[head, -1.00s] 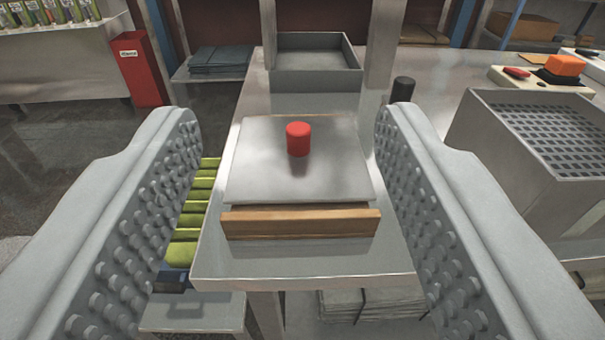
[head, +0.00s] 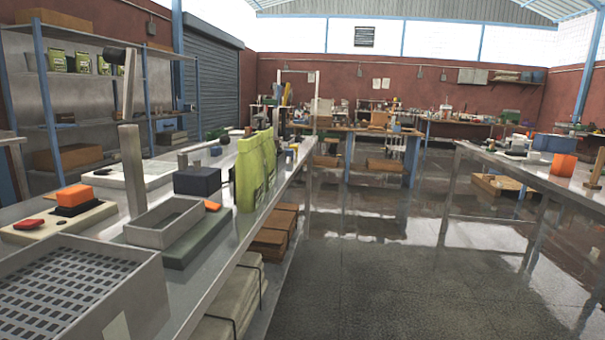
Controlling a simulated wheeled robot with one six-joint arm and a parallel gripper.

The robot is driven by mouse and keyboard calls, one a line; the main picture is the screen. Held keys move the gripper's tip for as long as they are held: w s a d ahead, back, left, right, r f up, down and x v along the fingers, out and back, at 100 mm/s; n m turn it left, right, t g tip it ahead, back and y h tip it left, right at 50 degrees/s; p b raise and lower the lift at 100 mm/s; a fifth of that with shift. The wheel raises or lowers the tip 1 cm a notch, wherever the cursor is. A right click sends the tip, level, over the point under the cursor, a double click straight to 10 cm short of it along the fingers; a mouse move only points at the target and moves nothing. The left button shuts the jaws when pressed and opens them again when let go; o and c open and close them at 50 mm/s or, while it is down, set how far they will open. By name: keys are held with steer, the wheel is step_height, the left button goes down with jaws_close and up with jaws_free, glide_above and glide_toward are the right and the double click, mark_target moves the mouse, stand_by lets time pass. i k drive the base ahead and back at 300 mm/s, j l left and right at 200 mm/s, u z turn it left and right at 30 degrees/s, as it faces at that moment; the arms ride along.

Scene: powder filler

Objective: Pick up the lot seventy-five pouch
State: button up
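Yellow-green pouches (head: 253,170) stand upright close together at the right edge of the long steel bench, near the middle of the head view. Several smaller green pouches (head: 82,63) stand in a row on the upper shelf at the left. No lot number is readable on any of them, so I cannot tell which is lot seventy-five. My gripper is not in view.
The steel bench (head: 225,222) holds a grated grey box (head: 130,300), an open grey tray (head: 165,225), a dark blue block (head: 197,180) and an orange-button panel (head: 60,218). Another bench (head: 545,178) is at right. Open floor (head: 370,250) lies between.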

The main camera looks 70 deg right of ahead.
mark_target(248, 170)
steer(key=z, duration=1.5)
